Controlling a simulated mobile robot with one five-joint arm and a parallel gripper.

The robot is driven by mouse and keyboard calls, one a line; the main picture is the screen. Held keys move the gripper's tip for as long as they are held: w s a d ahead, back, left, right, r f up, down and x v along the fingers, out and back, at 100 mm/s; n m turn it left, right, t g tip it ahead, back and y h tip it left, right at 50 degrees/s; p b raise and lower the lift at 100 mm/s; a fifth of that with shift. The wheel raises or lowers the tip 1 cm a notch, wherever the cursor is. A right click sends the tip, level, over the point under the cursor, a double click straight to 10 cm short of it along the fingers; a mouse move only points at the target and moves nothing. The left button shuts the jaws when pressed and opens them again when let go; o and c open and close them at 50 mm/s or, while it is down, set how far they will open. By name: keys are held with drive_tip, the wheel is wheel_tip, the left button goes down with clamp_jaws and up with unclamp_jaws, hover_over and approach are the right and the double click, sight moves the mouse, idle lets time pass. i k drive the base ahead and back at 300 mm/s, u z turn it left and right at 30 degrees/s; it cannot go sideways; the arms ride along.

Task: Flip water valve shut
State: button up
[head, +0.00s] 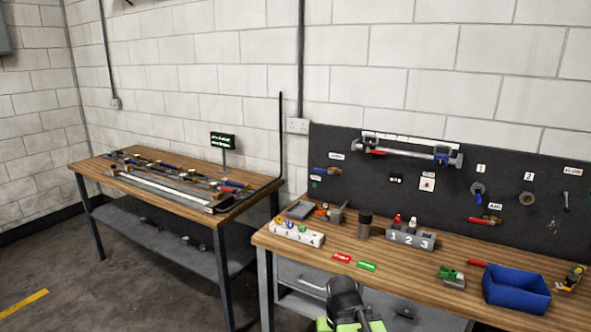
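The dark pegboard (400,207) behind the right bench carries several small fittings, and their labels are too small to read for sure. A blue-handled valve (327,170) is at its left end, under a white label. A red-handled valve (485,220) is low on the right part of the board. A pipe assembly (410,149) with red and blue parts runs along the top. I cannot tell which of these is the water valve or how its handle is set. My gripper (347,322), black and green, is at the bottom edge, short of the board; its fingers are not clear.
The right bench (310,262) holds a blue bin (516,288), a grey numbered block (410,236), a white block (297,232), a dark cylinder (365,225) and red and green tags. A second bench (100,165) with long rails stands left. Floor is clear at lower left.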

sight(318, 171)
drive_tip(key=u, duration=0.05)
drive_tip(key=i, duration=0.95)
drive_tip(key=z, duration=0.2)
